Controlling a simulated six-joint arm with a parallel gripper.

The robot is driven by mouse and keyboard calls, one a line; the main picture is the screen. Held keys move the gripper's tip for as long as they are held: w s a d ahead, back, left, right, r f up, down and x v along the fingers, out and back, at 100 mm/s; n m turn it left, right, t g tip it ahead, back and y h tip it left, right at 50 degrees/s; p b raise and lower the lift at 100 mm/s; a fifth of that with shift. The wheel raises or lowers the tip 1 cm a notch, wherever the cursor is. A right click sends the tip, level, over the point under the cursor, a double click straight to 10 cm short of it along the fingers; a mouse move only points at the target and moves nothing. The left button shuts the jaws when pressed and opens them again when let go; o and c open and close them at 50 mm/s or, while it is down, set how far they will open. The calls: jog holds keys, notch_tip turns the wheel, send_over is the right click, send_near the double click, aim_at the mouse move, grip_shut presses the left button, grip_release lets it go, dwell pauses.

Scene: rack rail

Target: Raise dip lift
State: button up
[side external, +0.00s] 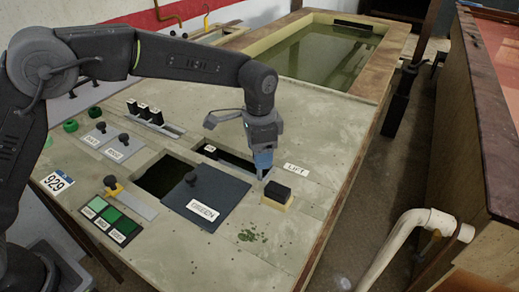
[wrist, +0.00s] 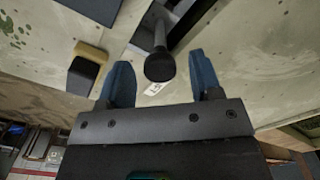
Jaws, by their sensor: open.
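My gripper (side external: 263,166) is low over the right end of a dark slot (side external: 232,158) in the worktop, beside a label reading LIFT (side external: 297,168). In the wrist view its two blue fingers (wrist: 158,82) are open. A black round knob on a grey post (wrist: 160,66) shows between or just beyond the fingertips, at the slot. The fingers appear apart from the knob, with a gap on each side. In the side view the gripper hides most of this knob. A small white label (wrist: 155,88) lies below the knob in the wrist view; its text is not readable.
A black block on a yellow base (side external: 277,194) stands close to the gripper; it also shows in the wrist view (wrist: 85,68). A dark panel with a knob (side external: 212,198) lies left of it. A tank of green liquid (side external: 320,55) is at the back. Green swatches (side external: 110,222) lie front left.

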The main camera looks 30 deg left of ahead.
grip_shut()
jog(key=shift+r, duration=3.05)
jog(key=shift+c, duration=1.9)
grip_release()
jog(key=shift+r, duration=0.1)
jog(key=o, duration=0.4)
